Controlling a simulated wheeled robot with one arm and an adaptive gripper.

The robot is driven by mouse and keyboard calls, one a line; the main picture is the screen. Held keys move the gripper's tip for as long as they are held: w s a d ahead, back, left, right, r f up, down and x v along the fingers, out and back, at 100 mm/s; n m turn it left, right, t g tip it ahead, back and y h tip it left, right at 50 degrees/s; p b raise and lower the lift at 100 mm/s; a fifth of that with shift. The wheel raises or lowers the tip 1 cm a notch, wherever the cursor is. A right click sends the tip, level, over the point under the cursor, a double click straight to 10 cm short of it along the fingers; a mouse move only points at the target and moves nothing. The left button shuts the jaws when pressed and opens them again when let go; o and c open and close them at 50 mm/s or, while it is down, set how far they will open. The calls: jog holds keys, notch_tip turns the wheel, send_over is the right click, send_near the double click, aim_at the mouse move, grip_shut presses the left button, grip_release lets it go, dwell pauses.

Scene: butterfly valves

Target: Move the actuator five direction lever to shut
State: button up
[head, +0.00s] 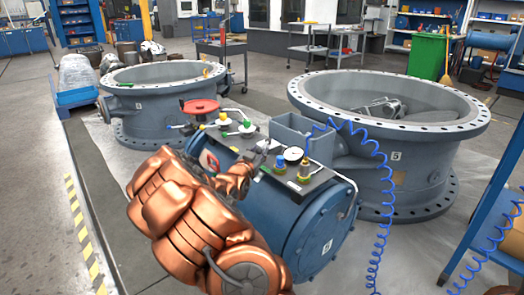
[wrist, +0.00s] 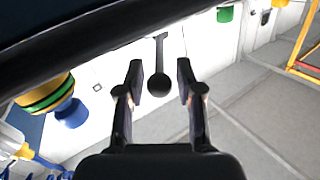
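The blue actuator (head: 290,230), a cylinder marked 5 on its end, lies between two large valve bodies. In the wrist view, a lever with a round black knob (wrist: 158,86) and a thin dark stem stands out between my fingers. My gripper (wrist: 158,75) is open, one finger on each side of the knob, with a visible gap on both sides. In the head view, my gripper (head: 262,150) is over the actuator's top, near the gauge (head: 293,154). I cannot make out the lever clearly there; my arm covers part of the actuator.
A red handwheel (head: 201,106) and green-tipped fittings (head: 246,126) sit left of my gripper. Grey valve bodies (head: 420,180) flank the actuator.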

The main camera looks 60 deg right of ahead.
aim_at(262, 147)
jog(key=shift+b+x, duration=0.35)
jog(key=shift+x, duration=1.3)
grip_shut()
